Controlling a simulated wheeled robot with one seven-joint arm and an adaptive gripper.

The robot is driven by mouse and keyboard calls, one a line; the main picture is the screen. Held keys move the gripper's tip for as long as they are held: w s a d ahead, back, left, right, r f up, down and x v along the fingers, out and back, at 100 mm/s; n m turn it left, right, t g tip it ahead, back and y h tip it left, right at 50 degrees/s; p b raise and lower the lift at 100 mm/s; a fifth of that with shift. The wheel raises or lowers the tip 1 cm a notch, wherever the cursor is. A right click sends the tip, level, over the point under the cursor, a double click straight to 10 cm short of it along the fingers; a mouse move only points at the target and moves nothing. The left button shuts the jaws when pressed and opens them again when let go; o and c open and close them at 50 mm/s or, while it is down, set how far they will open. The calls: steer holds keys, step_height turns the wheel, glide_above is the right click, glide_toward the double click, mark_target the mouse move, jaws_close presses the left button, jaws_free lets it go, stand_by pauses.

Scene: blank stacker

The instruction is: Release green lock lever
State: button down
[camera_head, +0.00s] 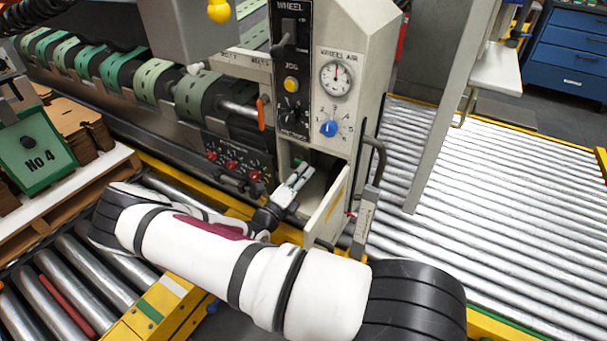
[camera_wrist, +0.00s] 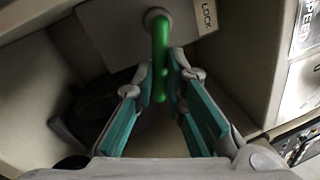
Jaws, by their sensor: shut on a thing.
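In the head view my gripper (camera_head: 291,187) reaches into the open compartment at the bottom of the grey machine cabinet (camera_head: 370,110).
The compartment's open door (camera_head: 328,212) stands just right of my gripper. The cabinet has a gauge (camera_head: 336,78) and a blue knob (camera_head: 329,128) above. A dark handle (camera_head: 376,160) is on its right side. A roller conveyor (camera_head: 480,190) fills the right.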

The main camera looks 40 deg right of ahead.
steer(key=c, duration=1.9)
jaws_free()
steer(key=shift+a, duration=0.15)
steer(key=v, duration=1.2)
